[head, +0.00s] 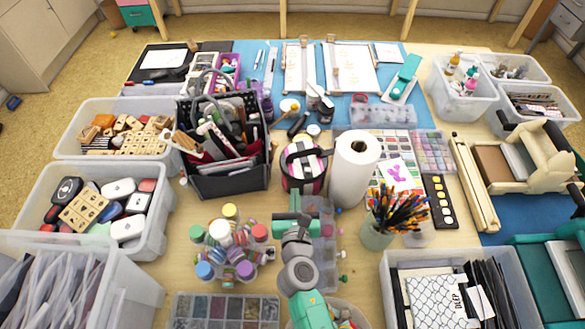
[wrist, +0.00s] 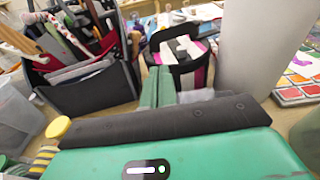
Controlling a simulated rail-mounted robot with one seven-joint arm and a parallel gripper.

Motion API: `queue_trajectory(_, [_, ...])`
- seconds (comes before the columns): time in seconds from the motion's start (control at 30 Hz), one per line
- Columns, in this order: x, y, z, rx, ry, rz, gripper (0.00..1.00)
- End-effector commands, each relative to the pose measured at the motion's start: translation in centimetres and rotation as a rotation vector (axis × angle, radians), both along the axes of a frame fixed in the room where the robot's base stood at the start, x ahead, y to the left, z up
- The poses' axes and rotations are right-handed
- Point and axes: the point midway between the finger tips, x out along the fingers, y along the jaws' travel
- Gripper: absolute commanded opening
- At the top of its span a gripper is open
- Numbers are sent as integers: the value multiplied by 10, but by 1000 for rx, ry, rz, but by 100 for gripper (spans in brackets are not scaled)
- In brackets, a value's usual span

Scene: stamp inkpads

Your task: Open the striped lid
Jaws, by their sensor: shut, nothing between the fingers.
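A round container with pink, white and black stripes (head: 303,172) stands in the middle of the table. It has a black rim and a dark band or handle over its top; I cannot tell clearly whether its lid is separate or shut. It also shows in the wrist view (wrist: 184,62), just beyond my fingers. My gripper (head: 295,198) is in front of the container at the near side, with its green fingers shut and empty. In the wrist view, the fingers (wrist: 158,78) point at the container's lower left front, and I cannot tell whether they touch it.
A black tool caddy (head: 225,180) stands left of the container and a white paper roll (head: 353,170) close to its right. A cluster of colourful jars (head: 232,247) is at the front left. A pen cup (head: 377,235) stands at the front right.

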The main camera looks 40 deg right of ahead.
Motion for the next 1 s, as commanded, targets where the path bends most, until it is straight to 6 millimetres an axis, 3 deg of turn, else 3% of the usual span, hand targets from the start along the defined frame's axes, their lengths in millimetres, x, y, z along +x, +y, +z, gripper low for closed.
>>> queue_trajectory(0.5, [67,-54,-13,1,-5,-1,0])
queue_trajectory(1.0, [77,-62,-10,4,-6,-2,0])
